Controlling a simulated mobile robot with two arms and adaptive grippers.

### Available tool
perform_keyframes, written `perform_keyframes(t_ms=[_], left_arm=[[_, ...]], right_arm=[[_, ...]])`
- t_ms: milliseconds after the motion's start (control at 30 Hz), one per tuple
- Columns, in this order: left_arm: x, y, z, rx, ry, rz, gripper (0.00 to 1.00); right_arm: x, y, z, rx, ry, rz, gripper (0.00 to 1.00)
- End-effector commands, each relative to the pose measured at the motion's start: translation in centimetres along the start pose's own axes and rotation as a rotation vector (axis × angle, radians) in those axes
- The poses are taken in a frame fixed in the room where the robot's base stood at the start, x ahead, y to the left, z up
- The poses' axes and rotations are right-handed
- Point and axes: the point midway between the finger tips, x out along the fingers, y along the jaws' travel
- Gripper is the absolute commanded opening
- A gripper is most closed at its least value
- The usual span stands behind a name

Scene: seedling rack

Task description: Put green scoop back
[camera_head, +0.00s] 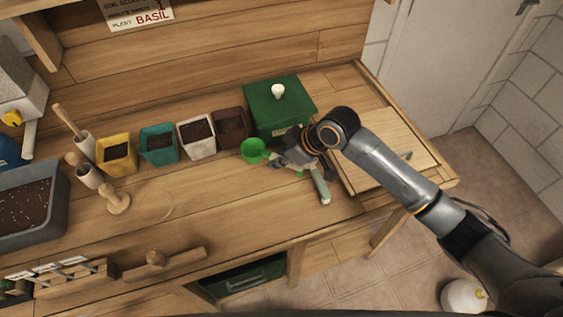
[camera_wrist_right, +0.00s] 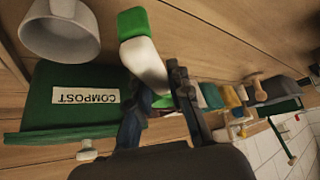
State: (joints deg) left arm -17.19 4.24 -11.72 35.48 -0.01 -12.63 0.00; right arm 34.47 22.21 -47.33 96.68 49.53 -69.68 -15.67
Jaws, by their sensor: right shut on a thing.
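The green scoop (camera_head: 254,150) shows its round green bowl left of my right gripper (camera_head: 295,155), in front of the brown pot in the head view. My right gripper is shut on the scoop, low over the bench. A pale handle (camera_head: 320,187) points toward the bench front on the gripper's other side. In the right wrist view, a pale handle with a green end (camera_wrist_right: 143,60) sticks out by the fingers (camera_wrist_right: 158,105). The grip itself is partly hidden, and I cannot tell whether the scoop touches the bench. My left gripper is out of view.
A green compost bin (camera_head: 270,108) stands close behind the gripper. Several pots, including a white one (camera_head: 197,136), stand in a row to the left. A wooden board (camera_head: 357,130) lies at right, partly under my arm.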

Motion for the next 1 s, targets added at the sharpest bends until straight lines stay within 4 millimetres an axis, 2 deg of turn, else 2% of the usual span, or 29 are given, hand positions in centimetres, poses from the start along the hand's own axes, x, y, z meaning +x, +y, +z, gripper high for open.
perform_keyframes(t_ms=[200, 433, 800, 833, 900, 933, 1000], left_arm=[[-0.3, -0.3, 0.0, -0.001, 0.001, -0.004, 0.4], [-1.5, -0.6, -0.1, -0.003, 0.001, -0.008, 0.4], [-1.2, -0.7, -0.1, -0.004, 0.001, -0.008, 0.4], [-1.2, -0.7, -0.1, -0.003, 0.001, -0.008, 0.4], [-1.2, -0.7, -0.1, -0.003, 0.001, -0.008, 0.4], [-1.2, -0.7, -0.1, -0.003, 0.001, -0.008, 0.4], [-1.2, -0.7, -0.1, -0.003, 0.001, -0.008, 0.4]], right_arm=[[1.1, 1.3, 1.1, 0.003, -0.002, 0.001, 0.0], [3.4, 1.1, 2.6, 0.001, 0.0, -0.001, 0.0], [3.8, 1.1, 3.0, 0.0, 0.0, 0.0, 0.0], [3.8, 1.1, 2.9, 0.0, 0.0, 0.001, 0.23], [3.8, 1.1, 2.9, 0.0, 0.0, 0.001, 0.37], [3.7, 1.1, 2.9, 0.0, 0.0, 0.0, 0.42], [3.7, 1.1, 2.9, 0.0, 0.0, 0.0, 0.42]])
